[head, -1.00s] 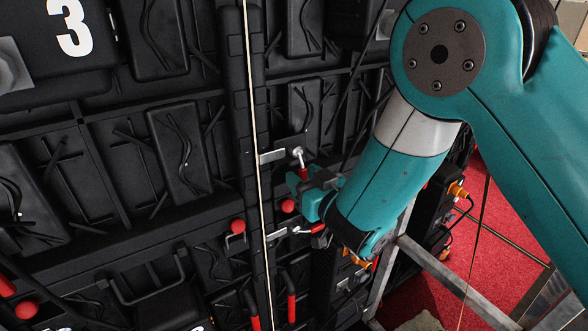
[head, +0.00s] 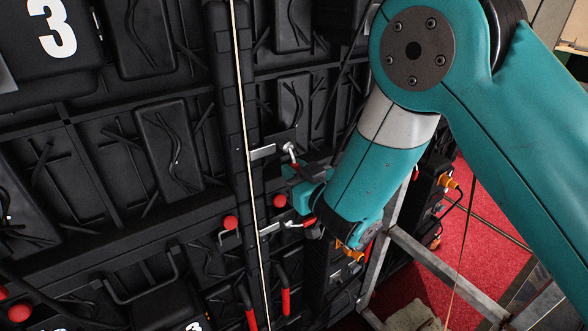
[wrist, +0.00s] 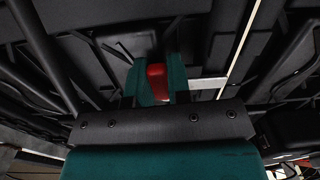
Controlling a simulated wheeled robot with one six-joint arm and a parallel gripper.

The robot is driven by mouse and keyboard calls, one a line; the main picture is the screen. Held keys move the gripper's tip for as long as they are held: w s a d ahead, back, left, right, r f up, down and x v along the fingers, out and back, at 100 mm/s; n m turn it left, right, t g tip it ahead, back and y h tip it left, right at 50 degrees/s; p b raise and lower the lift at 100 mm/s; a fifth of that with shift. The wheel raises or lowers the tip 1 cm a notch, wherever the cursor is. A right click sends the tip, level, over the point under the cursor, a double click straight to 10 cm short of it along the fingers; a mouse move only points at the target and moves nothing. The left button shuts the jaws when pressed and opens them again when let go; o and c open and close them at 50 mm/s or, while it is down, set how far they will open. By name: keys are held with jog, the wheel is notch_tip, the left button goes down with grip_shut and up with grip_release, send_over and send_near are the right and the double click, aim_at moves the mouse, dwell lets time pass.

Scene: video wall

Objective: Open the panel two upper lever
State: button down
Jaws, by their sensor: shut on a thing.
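The upper lever (head: 289,149) has a silver metal arm and a red grip, and it sits at a silver bracket (head: 262,152) by the vertical seam of the black panel wall. My gripper (head: 298,173) is at this lever. In the wrist view its teal fingers (wrist: 158,82) are shut on the lever's red handle (wrist: 157,80). The gripper hides most of the handle in the head view. A lower lever (head: 291,225) with a red grip lies just beneath my gripper, apart from it as far as I can see.
Red balls (head: 279,201) (head: 231,222) and red-gripped handles (head: 285,300) stand out below. A pale cable (head: 241,90) runs down the seam. A grey metal frame (head: 440,262) and orange connectors (head: 350,251) are to the right. Red carpet (head: 470,230) lies beyond.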

jog(key=d+n+p, duration=0.1)
jog(key=n+p, duration=0.1)
jog(key=n, duration=0.1)
jog(key=w+d+r+n+p, duration=0.1)
jog(key=n+p, duration=0.1)
jog(key=n, duration=0.2)
jog(key=w+d+r+n+p, duration=0.1)
jog(key=n+p, duration=0.2)
jog(key=shift+r, duration=0.15)
jog(key=n, duration=0.2)
jog(key=r+n+p, duration=0.1)
jog(key=shift+w+d+r+n, duration=0.1)
jog(key=shift+w+d+n, duration=0.1)
jog(key=shift+d+n, duration=0.15)
jog(key=shift+r+n, duration=0.3)
jog(key=shift+n, duration=0.6)
jog(key=shift+r+n, duration=0.3)
jog(key=shift+n, duration=0.55)
jog(key=shift+p, duration=0.3)
jog(key=c, duration=1.1)
grip_release()
jog(key=shift+r, duration=0.1)
jog(key=shift+o, duration=0.2)
